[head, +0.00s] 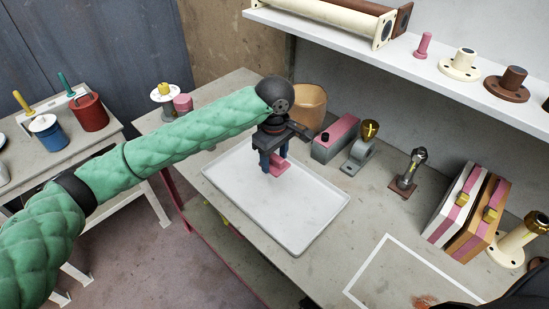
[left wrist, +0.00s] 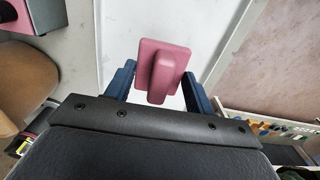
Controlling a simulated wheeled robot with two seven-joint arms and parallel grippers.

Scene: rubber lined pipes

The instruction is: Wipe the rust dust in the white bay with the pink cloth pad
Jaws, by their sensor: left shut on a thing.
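My left gripper (head: 274,168) points down over the white tray (head: 290,220), with its blue fingers shut on the pink cloth pad (head: 280,169). The left wrist view shows the pad (left wrist: 177,53) as a flat pink plate with a raised grip between the fingers (left wrist: 160,88). I cannot tell whether the pad touches the tray or hangs just above it. The white bay (head: 364,268) is a white outline on the table at the lower right. Reddish-brown rust dust (head: 424,301) lies inside it near the bottom edge. My right gripper is not in view.
A metal valve piece (head: 409,171) and strapped cases (head: 466,212) stand above the bay. A shelf (head: 400,62) overhangs the back. The table between tray and bay is clear.

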